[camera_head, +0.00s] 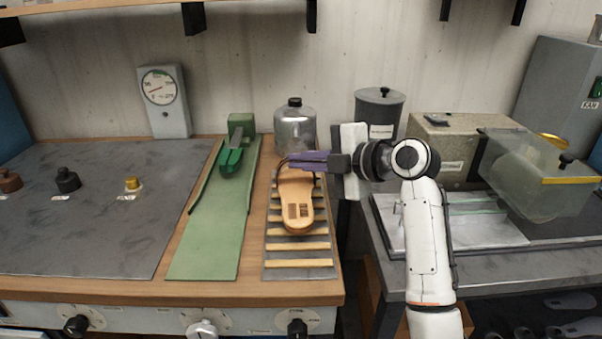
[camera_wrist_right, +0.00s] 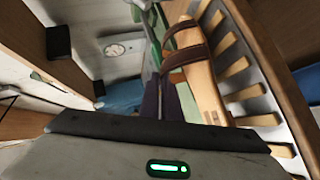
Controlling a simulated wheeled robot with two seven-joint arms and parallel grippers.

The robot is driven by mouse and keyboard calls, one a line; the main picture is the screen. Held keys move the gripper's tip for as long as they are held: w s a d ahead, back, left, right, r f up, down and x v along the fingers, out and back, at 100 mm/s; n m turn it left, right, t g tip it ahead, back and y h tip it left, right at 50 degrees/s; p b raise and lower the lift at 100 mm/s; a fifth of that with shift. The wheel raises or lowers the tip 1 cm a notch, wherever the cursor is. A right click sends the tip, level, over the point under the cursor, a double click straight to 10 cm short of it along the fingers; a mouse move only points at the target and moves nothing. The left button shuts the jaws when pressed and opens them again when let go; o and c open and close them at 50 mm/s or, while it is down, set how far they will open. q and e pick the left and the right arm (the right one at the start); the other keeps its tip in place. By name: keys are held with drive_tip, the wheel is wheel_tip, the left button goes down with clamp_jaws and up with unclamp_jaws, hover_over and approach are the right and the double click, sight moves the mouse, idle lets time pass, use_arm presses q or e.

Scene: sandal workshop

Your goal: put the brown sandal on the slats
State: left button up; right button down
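The brown sandal (camera_head: 297,212) lies on the slats (camera_head: 300,264), its strapped end toward the back and its end with dark square marks toward the front. My right gripper (camera_head: 292,161) reaches in from the right at the strapped end and covers part of it. In the right wrist view, the gripper's dark fingers (camera_wrist_right: 162,82) lie close together, with nothing visible between them. The sandal (camera_wrist_right: 201,82) with its brown straps is just to their right there, on the pale slats (camera_wrist_right: 233,68). Whether the fingers touch it is unclear. My left gripper is out of view.
A green mat (camera_head: 212,225) with a green clamp-like tool (camera_head: 231,158) lies left of the slats. A metal bottle (camera_head: 295,130) stands behind them, and a dark lidded canister (camera_head: 379,112) to the right. The grey bench surface (camera_head: 90,225) at left is mostly free.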

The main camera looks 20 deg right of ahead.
drive_tip(key=shift+f, duration=1.35)
drive_tip(key=c, duration=1.9)
unclamp_jaws()
drive_tip(key=shift+f, duration=0.1)
drive_tip(key=shift+c, duration=0.2)
drive_tip(key=v, duration=1.2)
drive_tip(key=shift+b, duration=0.35)
